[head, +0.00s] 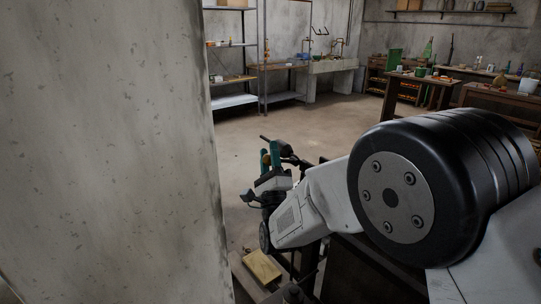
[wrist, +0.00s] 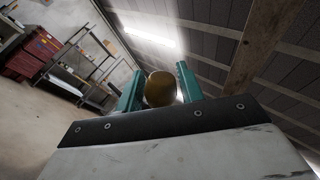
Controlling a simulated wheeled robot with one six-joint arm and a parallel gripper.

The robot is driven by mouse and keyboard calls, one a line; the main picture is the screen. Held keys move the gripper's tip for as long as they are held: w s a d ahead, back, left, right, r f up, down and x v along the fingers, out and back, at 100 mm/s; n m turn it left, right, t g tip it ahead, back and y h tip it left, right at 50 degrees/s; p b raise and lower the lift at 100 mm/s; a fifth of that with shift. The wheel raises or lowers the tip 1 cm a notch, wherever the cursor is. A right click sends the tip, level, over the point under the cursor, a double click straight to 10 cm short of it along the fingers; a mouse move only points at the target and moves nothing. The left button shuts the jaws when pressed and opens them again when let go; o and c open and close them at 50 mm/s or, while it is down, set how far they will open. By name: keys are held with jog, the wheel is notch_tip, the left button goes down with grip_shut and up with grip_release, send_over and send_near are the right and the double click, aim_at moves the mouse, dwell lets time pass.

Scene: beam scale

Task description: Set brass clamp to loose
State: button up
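My gripper (wrist: 160,90) shows in the wrist view with its two teal fingers apart. A rounded brass-coloured piece (wrist: 160,88), perhaps the brass clamp's knob, sits between the fingers and nearly fills the gap. I cannot tell whether both fingers press on it. In the head view my gripper (head: 269,155) is near the middle, beyond my white arm link, with a small orange-brass piece (head: 264,158) at its fingers. The dark parts around it are hard to tell apart. The rest of the clamp and the beam scale cannot be made out clearly.
A concrete wall or pillar (head: 105,150) fills the left of the head view, close to the gripper. A yellowish block (head: 262,266) lies on a wooden surface below my arm. Metal shelves (head: 233,60) and workbenches (head: 420,87) stand far back. The floor (head: 300,120) between is clear.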

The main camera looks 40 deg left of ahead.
jog(key=shift+o, duration=0.6)
jog(key=shift+d, duration=0.1)
jog(key=v, duration=0.7)
jog(key=shift+s+d+f, duration=0.15)
jog(key=shift+s+f, duration=0.1)
